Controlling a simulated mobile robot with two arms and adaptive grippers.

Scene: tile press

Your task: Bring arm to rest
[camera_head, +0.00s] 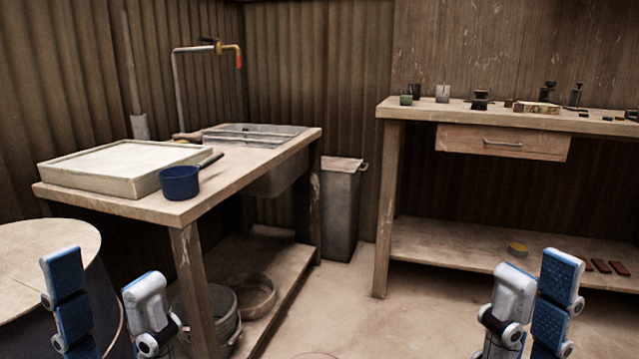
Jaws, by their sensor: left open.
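My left gripper (103,268) shows at the bottom left with its two blue and white fingers pointing up and apart. It is open, with nothing between the fingers. It is in front of the round wooden top and the sink bench. My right gripper (537,265) shows at the bottom right, fingers also up, with only a narrow gap seen between them. I cannot tell whether it is open or shut, and I see no object in it. Most of both arms is out of the picture.
A wooden sink bench (240,178) carries a white tray (63,174) and a blue pot (179,183). A round wooden top (45,245) is at left. A grey bin (341,215) stands behind. A workbench (420,110) holds small items at right. The floor between the grippers is mostly clear.

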